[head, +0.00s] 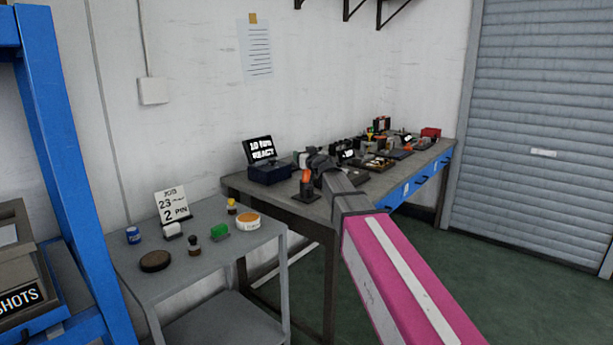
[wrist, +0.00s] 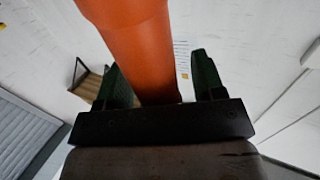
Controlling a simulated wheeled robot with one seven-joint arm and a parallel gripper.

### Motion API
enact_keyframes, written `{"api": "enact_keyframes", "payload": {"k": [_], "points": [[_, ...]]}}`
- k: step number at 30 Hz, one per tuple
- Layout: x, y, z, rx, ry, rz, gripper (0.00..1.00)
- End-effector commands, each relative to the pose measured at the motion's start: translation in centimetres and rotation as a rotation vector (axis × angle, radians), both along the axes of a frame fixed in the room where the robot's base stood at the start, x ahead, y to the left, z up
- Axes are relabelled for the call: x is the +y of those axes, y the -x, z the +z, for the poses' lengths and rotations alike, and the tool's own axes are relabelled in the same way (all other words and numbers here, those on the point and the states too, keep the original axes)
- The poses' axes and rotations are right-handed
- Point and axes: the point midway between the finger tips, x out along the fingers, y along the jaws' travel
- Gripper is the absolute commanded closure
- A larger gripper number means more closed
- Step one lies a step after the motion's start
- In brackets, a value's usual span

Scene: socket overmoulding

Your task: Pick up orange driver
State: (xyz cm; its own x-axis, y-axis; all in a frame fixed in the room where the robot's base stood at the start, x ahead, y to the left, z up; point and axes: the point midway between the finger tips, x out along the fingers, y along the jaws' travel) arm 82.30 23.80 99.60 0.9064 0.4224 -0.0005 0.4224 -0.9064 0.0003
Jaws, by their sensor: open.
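The orange driver (head: 306,177) stands upright on a dark base at the near left part of the workbench. In the wrist view its smooth orange body (wrist: 135,35) fills the space between the fingers, nearer the left finger, with a gap to the right finger. My gripper (wrist: 158,62) is open around it. In the head view my gripper (head: 318,162) is small and dark at the driver's upper part, and my arm hides part of the bench behind it.
The workbench (head: 240,186) carries a black sign on a dark blue box (head: 269,172) and many tools and parts farther right. A grey trolley (head: 200,262) at the left holds a number card, small jars and a green block. A blue rack (head: 60,150) stands at far left.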

Motion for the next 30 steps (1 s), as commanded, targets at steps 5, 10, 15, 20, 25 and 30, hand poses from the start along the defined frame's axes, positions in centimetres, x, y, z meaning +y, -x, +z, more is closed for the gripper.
{"api": "enact_keyframes", "payload": {"k": [5,10,15,20,25,30], "points": [[0.0,-0.1,0.0,0.000,0.000,0.000,0.37],[0.0,0.0,0.0,0.000,0.000,0.000,0.80],[0.0,0.0,0.0,0.000,0.000,0.000,1.00],[0.0,0.0,0.0,0.000,0.000,0.000,1.00],[0.0,-0.1,0.8,-0.002,-0.001,0.000,1.00],[0.0,-0.1,3.2,-0.004,0.001,0.000,1.00]]}}
